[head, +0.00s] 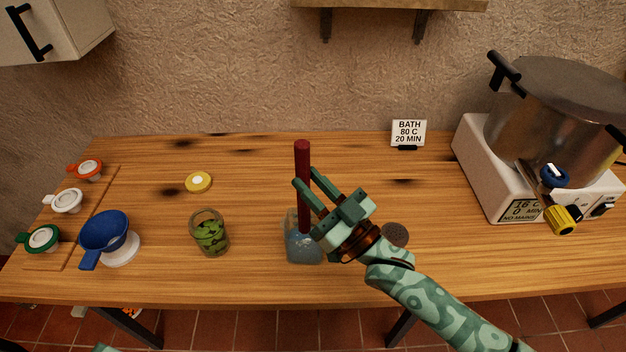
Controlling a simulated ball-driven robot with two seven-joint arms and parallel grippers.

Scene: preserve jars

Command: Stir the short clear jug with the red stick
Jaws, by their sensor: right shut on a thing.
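The red stick (302,160) stands nearly upright near the middle of the table. My right gripper (306,182) is shut on it, with one finger on each side of the shaft. The short clear jug (304,251) is directly below and holds something bluish. The stick's lower end runs down into the jug's mouth area. My right gripper partly covers the jug's upper right side, so I cannot tell how deep the stick reaches.
A glass jar with green contents (211,237) stands left of the jug. A dark round disc (394,235) lies to the right, beside my right arm. A blue funnel (105,235), a yellow lid (198,182) and a large pot (550,115) stand farther off.

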